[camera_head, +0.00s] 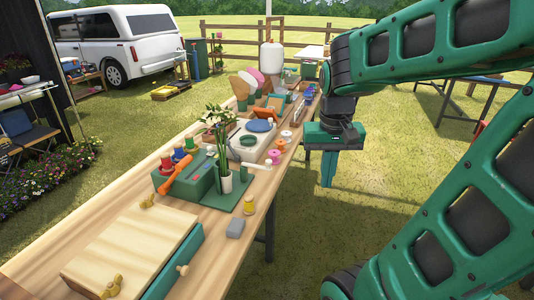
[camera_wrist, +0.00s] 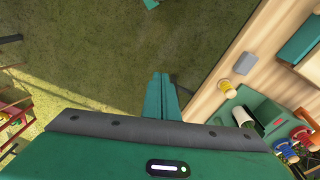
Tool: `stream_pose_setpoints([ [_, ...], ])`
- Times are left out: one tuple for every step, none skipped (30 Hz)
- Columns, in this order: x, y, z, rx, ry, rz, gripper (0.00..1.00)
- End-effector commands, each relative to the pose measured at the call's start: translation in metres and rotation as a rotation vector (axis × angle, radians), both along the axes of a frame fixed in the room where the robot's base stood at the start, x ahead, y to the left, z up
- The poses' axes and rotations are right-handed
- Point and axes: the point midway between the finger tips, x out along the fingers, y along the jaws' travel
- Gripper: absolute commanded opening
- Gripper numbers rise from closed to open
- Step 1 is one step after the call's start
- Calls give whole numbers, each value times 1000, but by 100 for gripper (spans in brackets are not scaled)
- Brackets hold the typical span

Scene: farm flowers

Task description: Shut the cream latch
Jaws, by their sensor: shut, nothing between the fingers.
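A cream lever (camera_head: 255,166), which looks like the latch, sticks out beside the white vase on the table's right side. It lies roughly level, with a small upright knob at its right end; the vase and leaves partly hide its left end. I cannot make it out in the wrist view. My gripper (camera_head: 328,184) hangs pointing down off the table's right edge, to the right of the lever and apart from it. Its two green fingers are together and empty, and they also show in the wrist view (camera_wrist: 160,76).
The long wooden table (camera_head: 130,212) holds a green box (camera_head: 188,183) with an orange handle, a drawer unit with a green front (camera_head: 172,262), a grey block (camera_head: 235,228), a yellow spool (camera_head: 249,205) and pink spools (camera_head: 274,156).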

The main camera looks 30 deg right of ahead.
Motion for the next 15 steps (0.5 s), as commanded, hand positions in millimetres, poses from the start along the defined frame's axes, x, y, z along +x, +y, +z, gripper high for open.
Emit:
stream_pose_setpoints([
  [33, -5, 8, -24, -16, -10, 0],
  [51, -8, 12, -38, -31, -19, 0],
  [76, -11, 18, -55, -50, -33, 0],
  [94, -13, 21, -68, -66, -42, 0],
  [112, -13, 24, -78, -80, -49, 0],
  [135, -14, 28, -90, -100, -60, 0],
  [152, -14, 30, -98, -114, -69, 0],
  [167, -13, 32, -105, -128, -75, 0],
  [187, -12, 34, -112, -147, -83, 0],
  [199, -11, 35, -117, -158, -90, 0],
  [211, -10, 36, -121, -169, -95, 0],
  [225, -9, 37, -124, -183, -102, 0],
  [234, -8, 38, -128, -193, -107, 0],
  [241, -7, 38, -129, -200, -109, 0],
  [249, -5, 39, -130, -209, -113, 0],
])
